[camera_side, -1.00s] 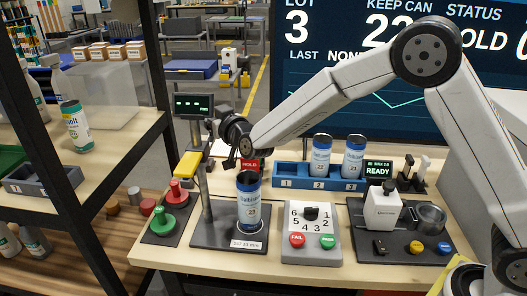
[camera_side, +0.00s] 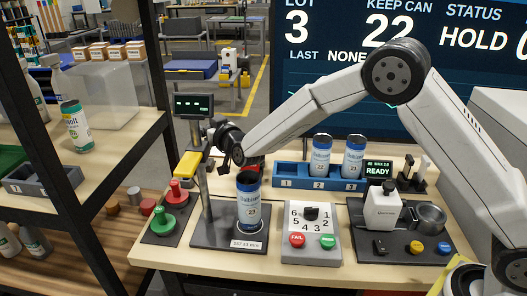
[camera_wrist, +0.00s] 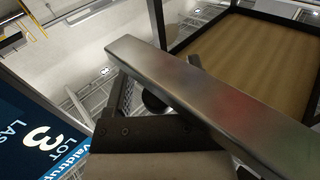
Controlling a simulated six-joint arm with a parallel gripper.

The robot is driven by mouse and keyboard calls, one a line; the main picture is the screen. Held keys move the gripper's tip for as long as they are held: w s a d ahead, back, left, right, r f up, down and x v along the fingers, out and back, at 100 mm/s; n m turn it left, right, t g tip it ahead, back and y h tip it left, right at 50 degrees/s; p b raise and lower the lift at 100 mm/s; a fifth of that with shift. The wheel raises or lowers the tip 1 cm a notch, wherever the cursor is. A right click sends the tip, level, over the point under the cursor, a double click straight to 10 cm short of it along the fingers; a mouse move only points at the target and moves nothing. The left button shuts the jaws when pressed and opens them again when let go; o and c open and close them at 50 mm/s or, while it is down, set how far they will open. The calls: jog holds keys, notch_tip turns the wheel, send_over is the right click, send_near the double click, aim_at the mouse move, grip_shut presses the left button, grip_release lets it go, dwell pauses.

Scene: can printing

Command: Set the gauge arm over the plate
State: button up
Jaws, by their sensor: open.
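The gauge stand has a metal post (camera_side: 205,200), with a yellow bar (camera_side: 188,165) sticking out to its left in the side view. I take this yellow bar to be the gauge arm. The stand's dark base plate (camera_side: 205,237) carries a blue-and-white can (camera_side: 249,210), upright to the right of the post. The yellow bar is not over the can. My gripper (camera_side: 213,141) is open beside the top of the post, right of the yellow bar; contact cannot be told. In the wrist view a metal bar (camera_wrist: 210,90) crosses close before my gripper.
A display (camera_side: 194,105) stands behind the post. Red and green knobs (camera_side: 173,200) are at left, and a dial box (camera_side: 311,225) is at right. A blue rack (camera_side: 290,175) holds two cans behind. A shelf (camera_side: 85,180) stands at far left.

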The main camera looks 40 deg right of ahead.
grip_shut()
dwell(1.3)
